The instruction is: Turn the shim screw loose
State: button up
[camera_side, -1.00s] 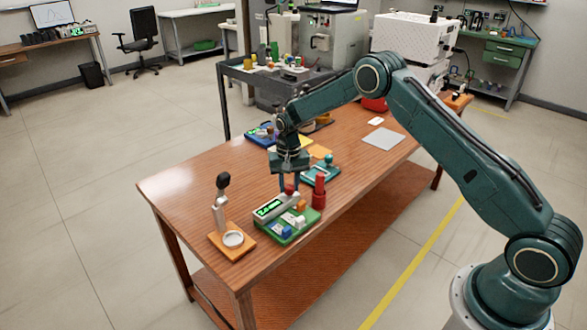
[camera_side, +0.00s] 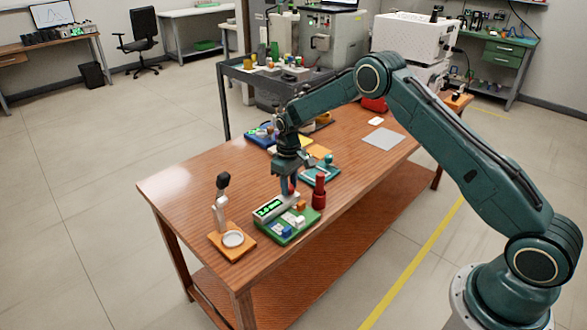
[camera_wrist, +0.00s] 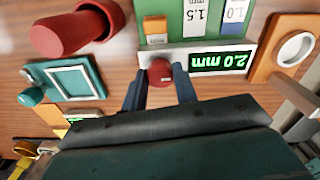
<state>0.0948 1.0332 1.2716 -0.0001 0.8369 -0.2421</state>
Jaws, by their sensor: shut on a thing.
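The shim screw shows as a red round knob (camera_wrist: 160,72) at the end of a pale grey bar (camera_wrist: 176,54) with a green "2.0 mm" readout (camera_wrist: 219,62). The bar lies along the edge of a green board (camera_side: 304,233), which also carries an orange block (camera_wrist: 155,30) and white-faced blocks marked 1.5 (camera_wrist: 196,15) and 1.0 (camera_wrist: 236,14). My gripper (camera_wrist: 160,88) points down and is shut on the red knob, with one finger on each side. In the side view my gripper (camera_side: 290,187) partly hides the knob.
A red cylinder (camera_side: 319,192) stands close to the right of my gripper. A teal fixture (camera_side: 321,175) sits behind. An orange stand with a white ring (camera_side: 232,240) is at left. The table's left part is clear.

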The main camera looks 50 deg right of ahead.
dwell(0.5)
jog(key=o, duration=1)
jog(key=shift+r, duration=0.1)
notch_tip(320, 180, up, 14)
jog(key=shift+f, duration=0.15)
